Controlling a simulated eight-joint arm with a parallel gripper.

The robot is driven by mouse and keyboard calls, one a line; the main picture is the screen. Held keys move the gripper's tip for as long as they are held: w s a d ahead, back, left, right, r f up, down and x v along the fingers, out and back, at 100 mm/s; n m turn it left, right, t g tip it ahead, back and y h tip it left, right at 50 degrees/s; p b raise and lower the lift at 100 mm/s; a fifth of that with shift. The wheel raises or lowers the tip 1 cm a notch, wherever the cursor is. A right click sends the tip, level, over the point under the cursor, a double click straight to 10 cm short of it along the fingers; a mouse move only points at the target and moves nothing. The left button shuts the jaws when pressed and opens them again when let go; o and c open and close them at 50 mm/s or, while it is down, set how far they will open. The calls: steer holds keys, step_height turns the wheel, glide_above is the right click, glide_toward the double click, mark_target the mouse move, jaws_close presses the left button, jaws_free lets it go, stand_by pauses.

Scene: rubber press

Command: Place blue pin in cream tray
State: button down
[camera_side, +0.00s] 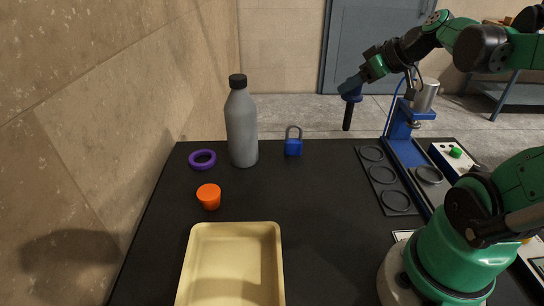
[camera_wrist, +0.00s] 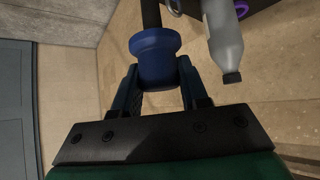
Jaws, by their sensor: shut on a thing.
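The blue pin (camera_wrist: 153,60) is held between the two fingers of my gripper (camera_wrist: 157,85) in the wrist view. It has a blue flanged head and a dark shaft. In the side view my gripper (camera_side: 352,86) is shut on the blue pin (camera_side: 351,95), high above the far right part of the table, with the dark shaft pointing down. The cream tray (camera_side: 187,262) lies at the front left of the table, empty where it shows, its near end cut off by the frame. My gripper is far from it.
A grey bottle (camera_side: 241,125), a purple ring (camera_side: 202,159), an orange stopper (camera_side: 209,196) and a blue padlock (camera_side: 293,143) stand behind the tray. A blue press (camera_side: 405,135) and a plate with round recesses (camera_side: 383,175) are at the right. The table (camera_side: 315,215) is clear in the middle.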

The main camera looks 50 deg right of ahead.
step_height(320, 180, up, 8)
steer(key=shift+f, duration=0.1)
steer(key=shift+r, duration=0.45)
steer(key=shift+w+a+r, duration=0.2)
steer(key=shift+a, duration=0.1)
steer(key=w+a+n+g+y, duration=0.25)
steer(key=a+n+y, duration=0.35)
steer(key=a, duration=1.3)
steer(key=s+a+n+g+y, duration=0.1)
steer(key=s+a+n, duration=0.3)
steer(key=a, duration=0.4)
steer(key=s+a+n+g+y, duration=0.1)
steer(key=s+a+n+g, duration=0.2)
steer(key=a, duration=0.5)
step_height(320, 180, down, 19)
steer(key=t, duration=0.1)
steer(key=shift+d+n, duration=0.15)
steer(key=shift+n, duration=0.15)
steer(key=shift+s+f, duration=0.1)
steer(key=shift+f, duration=0.1)
